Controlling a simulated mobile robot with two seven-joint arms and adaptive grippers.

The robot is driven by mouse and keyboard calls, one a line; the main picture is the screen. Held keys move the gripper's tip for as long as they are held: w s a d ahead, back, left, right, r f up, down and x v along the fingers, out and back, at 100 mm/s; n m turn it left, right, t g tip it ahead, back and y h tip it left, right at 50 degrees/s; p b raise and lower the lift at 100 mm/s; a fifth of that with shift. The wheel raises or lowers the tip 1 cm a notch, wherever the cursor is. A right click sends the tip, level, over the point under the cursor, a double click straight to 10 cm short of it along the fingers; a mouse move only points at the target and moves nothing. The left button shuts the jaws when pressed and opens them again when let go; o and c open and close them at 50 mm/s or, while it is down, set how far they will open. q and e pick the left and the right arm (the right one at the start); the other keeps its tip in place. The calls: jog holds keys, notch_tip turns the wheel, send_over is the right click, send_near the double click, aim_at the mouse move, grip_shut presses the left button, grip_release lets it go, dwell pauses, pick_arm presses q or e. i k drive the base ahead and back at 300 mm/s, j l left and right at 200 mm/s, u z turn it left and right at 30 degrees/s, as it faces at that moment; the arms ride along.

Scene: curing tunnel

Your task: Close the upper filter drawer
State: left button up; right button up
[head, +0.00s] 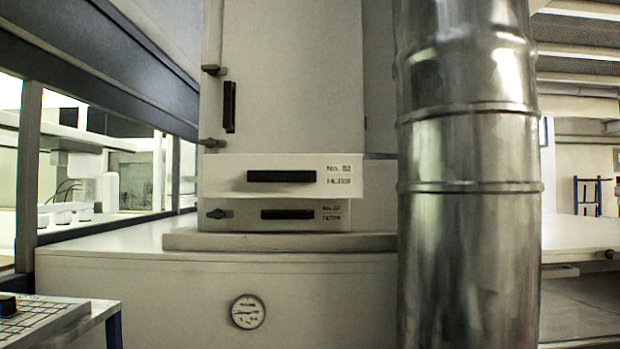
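The upper filter drawer (222,178) is a pale front with a black bar handle (281,176) and dark lettering at its right. It stands out toward me, past the front of the lower filter drawer (240,223), so it is partly open. The lower drawer has its own black handle (287,214) and looks flush with the cabinet. Both drawers sit under a tall cabinet door (295,85) with a vertical black handle. Neither of my grippers shows in the head view.
A wide metal duct (470,200) stands upright to the right of the drawers. A pale base housing (160,290) with a round gauge (248,312) lies below them. A small table (70,318) is at the lower left. The space directly before the drawers looks clear.

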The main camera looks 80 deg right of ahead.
aim_at(223, 176)
jog(key=z, duration=2.35)
jog(key=i+l, duration=0.1)
jog(key=l, duration=0.7)
jog(key=i+z, duration=0.05)
